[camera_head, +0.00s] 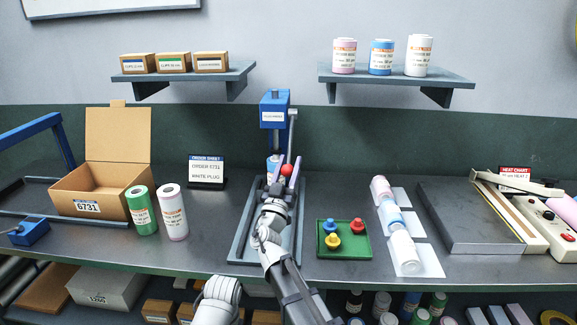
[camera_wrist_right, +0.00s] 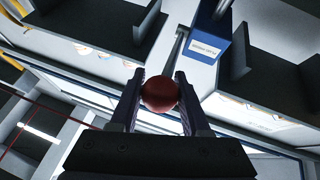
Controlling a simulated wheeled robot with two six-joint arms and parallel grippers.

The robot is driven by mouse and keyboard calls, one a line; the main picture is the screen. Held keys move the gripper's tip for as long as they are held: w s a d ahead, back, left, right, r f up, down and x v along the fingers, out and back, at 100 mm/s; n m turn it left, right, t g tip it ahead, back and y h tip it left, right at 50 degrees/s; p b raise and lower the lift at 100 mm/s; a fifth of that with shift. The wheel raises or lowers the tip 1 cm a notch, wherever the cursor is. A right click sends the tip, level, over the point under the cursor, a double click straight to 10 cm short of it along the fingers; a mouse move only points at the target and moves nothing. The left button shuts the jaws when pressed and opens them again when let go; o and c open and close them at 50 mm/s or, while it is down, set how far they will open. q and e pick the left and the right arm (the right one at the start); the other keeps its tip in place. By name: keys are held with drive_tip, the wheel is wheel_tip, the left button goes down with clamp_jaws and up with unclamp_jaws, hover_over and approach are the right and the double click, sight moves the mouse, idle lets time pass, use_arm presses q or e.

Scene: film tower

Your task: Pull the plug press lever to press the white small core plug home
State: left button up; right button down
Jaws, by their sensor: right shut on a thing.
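The plug press (camera_head: 275,108) has a blue head on a post behind the bench tray; its head also shows in the wrist view (camera_wrist_right: 212,45). Its lever ends in a red ball knob (camera_head: 287,170). My right gripper (camera_head: 288,166) is shut on this knob, which sits between both fingers in the wrist view (camera_wrist_right: 160,94). A pale blue and white roll (camera_head: 272,162) stands under the press head, partly hidden by the gripper. I cannot make out the white small core plug. My left gripper is not in view.
A green tray (camera_head: 344,252) with red, blue and yellow plugs lies right of the press tray (camera_head: 238,247). Film rolls (camera_head: 404,252) lie farther right. A green roll (camera_head: 141,210), a pink-white roll (camera_head: 173,212) and an open carton (camera_head: 92,205) stand left.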

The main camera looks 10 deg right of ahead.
drive_tip(key=shift+s+d, duration=0.15)
drive_tip(key=shift+d, duration=0.05)
idle(0.4)
drive_tip(key=c, duration=0.8)
unclamp_jaws()
drive_tip(key=o, duration=0.3)
drive_tip(key=shift+d, duration=0.1)
drive_tip(key=shift+o, duration=0.6)
drive_tip(key=b+v, duration=0.4)
drive_tip(key=v, duration=0.4)
drive_tip(key=shift+w+r, duration=0.15)
drive_tip(key=shift+w, duration=0.1)
